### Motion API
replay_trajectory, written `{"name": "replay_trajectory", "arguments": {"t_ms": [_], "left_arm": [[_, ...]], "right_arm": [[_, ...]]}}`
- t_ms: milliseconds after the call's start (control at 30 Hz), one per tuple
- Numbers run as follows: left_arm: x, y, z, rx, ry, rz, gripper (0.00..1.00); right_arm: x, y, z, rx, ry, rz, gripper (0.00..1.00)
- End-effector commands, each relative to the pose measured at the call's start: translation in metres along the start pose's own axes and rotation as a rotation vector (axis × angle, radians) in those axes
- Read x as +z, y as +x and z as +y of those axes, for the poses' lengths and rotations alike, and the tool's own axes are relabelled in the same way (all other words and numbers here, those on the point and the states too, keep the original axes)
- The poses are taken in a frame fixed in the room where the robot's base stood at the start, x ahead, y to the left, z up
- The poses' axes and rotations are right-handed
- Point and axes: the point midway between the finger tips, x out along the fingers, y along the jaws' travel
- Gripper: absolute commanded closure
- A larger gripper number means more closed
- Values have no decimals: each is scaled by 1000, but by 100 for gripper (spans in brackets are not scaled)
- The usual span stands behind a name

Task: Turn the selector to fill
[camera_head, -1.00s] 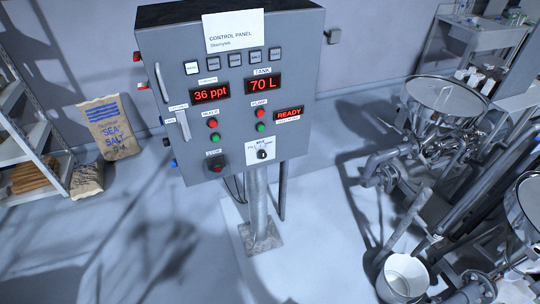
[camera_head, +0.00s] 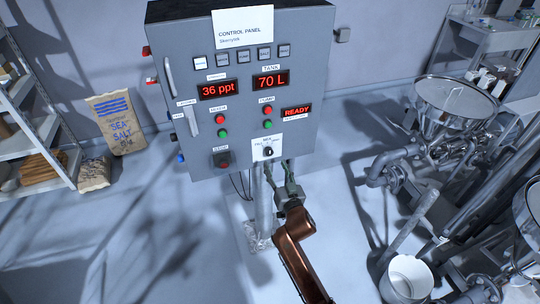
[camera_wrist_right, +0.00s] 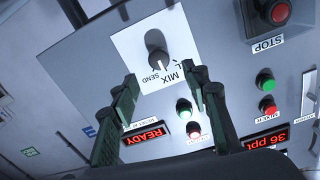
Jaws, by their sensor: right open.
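The selector is a dark round knob (camera_head: 268,151) on a white plate low on the grey control panel. In the right wrist view the knob (camera_wrist_right: 157,55) shows upside down, with MIX and SEND readable and a partly hidden label at right. Its white mark points down in that view, towards the MIX and SEND lettering; I cannot tell exactly which setting. My right gripper (camera_head: 279,170) is just below the panel's lower edge in the head view. In the right wrist view its green fingers (camera_wrist_right: 161,80) are open and empty, apart from the knob. My left gripper is not in view.
The panel (camera_head: 290,70) carries red displays, push buttons and a red stop switch (camera_head: 222,159) left of the selector. Its post stands below. A steel hopper (camera_head: 455,95), pipes and a white bucket (camera_head: 408,277) are right. Salt sacks (camera_head: 117,125) and a shelf are left.

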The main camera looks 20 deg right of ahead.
Motion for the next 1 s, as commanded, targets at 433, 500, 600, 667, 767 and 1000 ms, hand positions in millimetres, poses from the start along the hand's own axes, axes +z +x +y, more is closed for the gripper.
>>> {"name": "replay_trajectory", "arguments": {"t_ms": [433,500,600,667,767,1000], "left_arm": [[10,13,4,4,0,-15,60],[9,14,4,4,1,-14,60],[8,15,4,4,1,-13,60],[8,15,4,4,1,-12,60],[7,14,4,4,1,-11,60],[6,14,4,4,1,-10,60]], "right_arm": [[2,63,0,0,-2,-1,57],[1,69,0,0,-2,-1,57],[1,73,1,0,-1,-1,57],[1,74,1,1,-1,-1,57],[1,74,1,1,-1,-1,57],[1,74,1,0,-1,-1,67]]}}
